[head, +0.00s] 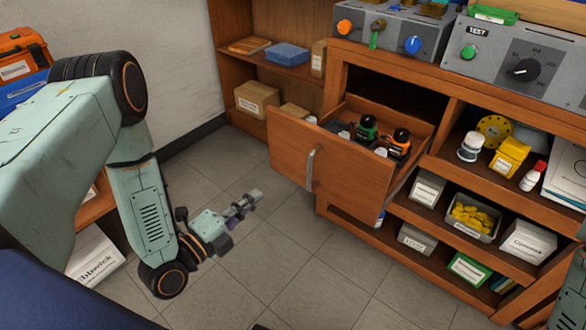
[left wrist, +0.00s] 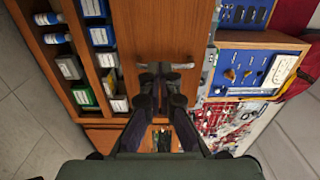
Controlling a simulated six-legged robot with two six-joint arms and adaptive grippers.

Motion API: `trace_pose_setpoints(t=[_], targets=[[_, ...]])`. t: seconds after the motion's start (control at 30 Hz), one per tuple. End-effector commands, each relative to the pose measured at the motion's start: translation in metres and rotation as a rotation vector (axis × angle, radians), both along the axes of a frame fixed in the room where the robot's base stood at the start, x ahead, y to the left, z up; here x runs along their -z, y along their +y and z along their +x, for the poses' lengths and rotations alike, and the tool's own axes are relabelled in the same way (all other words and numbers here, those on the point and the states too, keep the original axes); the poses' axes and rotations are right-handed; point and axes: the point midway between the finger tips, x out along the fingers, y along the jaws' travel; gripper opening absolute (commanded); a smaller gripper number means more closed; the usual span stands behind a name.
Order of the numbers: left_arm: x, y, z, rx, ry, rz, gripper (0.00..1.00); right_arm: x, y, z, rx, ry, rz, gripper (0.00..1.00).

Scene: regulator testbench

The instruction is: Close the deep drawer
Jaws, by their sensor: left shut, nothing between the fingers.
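The deep drawer (head: 335,160) is pulled well out of the wooden bench, its tall front facing left in the head view. Its metal handle (head: 311,170) stands upright on the front. Inside are dark bottles with a green cap (head: 366,130) and an orange cap (head: 400,141), plus small pale items. My left gripper (head: 256,196) is shut and empty, in front of and apart from the drawer front. In the left wrist view the fingers (left wrist: 162,80) point toward the wooden front (left wrist: 160,30) and its handle (left wrist: 166,66). My right gripper is out of view.
Open shelves right of the drawer hold bins, including yellow parts (head: 474,217), and boxes. Grey test units (head: 515,60) stand on the benchtop. A side shelf (head: 262,60) with boxes is behind. Tiled floor (head: 285,260) before the drawer is clear.

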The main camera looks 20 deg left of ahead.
Motion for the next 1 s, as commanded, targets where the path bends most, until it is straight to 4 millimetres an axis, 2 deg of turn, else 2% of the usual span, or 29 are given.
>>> trace_pose_setpoints(t=[0.17,0.8,1.0], targets=[[0.001,-0.005,0.011,0.004,-0.007,0.018,0.0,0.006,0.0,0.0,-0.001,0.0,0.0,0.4],[0.002,-0.044,0.113,0.006,-0.005,0.015,0.0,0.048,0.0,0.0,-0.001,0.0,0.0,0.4],[0.001,-0.049,0.127,0.004,-0.003,0.014,0.0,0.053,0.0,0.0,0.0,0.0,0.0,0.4]])
